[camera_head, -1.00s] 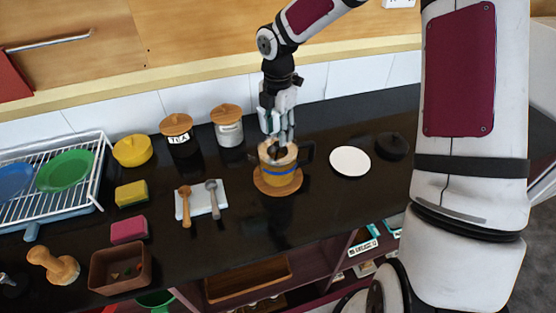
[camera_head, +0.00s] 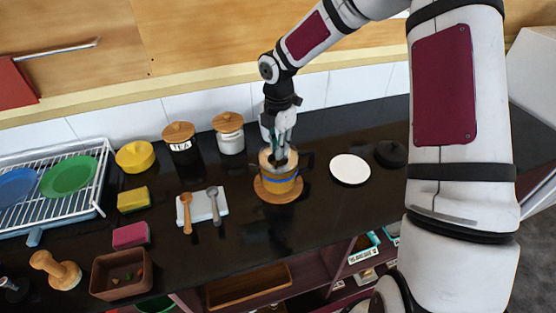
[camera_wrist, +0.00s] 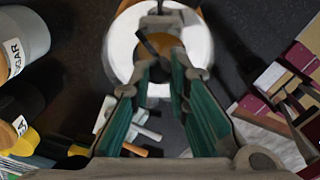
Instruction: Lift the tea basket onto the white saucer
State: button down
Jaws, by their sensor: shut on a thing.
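A tan mug with blue and yellow bands (camera_head: 278,179) stands upright on a round wooden coaster (camera_head: 279,196). My gripper (camera_head: 279,155) points down into the mug's mouth, its fingers close together. In the wrist view, my gripper (camera_wrist: 160,62) is shut on a small dark part of the tea basket (camera_wrist: 152,44), over the mug's pale round rim (camera_wrist: 118,42). The rest of the basket is hidden by the mug and fingers. The flat white saucer (camera_head: 350,169) lies bare on the dark counter, right of the mug.
A black lid-like object (camera_head: 391,154) lies right of the saucer. The tea jar (camera_head: 181,145) and another wooden-lidded jar (camera_head: 229,135) stand behind. The counter between mug and saucer is clear.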

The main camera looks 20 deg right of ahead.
jog(key=shift+r, duration=0.1)
notch_tip(320, 180, up, 18)
jog(key=b, duration=0.2)
jog(key=s+d+f+m+b, duration=0.2)
jog(key=s+d+f+m, duration=0.5)
jog(key=d, duration=0.3)
jog(key=s+d+f+m+b, duration=0.1)
jog(key=s+d+f+m, duration=0.5)
jog(key=s+d+f, duration=0.25)
jog(key=w+d+f, duration=0.2)
jog(key=w+d, duration=0.1)
jog(key=w, duration=0.4)
jog(key=w+d+f+b, duration=0.1)
jog(key=w+d+f, duration=0.1)
jog(key=w, duration=0.4)
jog(key=shift+w+d, duration=0.4)
jog(key=shift+d, duration=0.45)
jog(key=shift+f, duration=0.15)
jog(key=c, duration=1.5)
grip_release()
jog(key=shift+c, duration=0.2)
